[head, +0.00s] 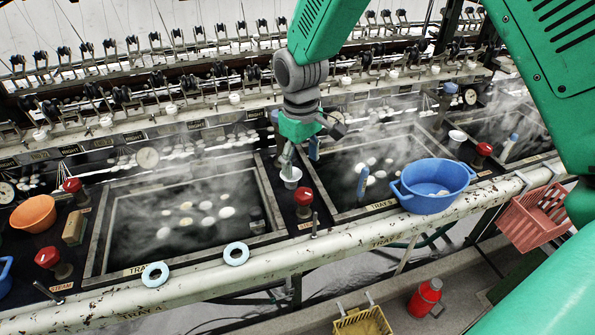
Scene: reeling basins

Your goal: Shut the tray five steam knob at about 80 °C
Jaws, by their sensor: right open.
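The tray five basin (372,206) is the dark steaming one right of centre, marked TRAY 5, with pale cocoons floating in it. No readable tray five temperature shows; my gripper and steam cover part of the back panel. My left gripper is not in view.
A blue bowl (436,198) sits on tray five's front right edge; another red knob (484,149) is beyond. A pale pipe (330,240) runs along the front.

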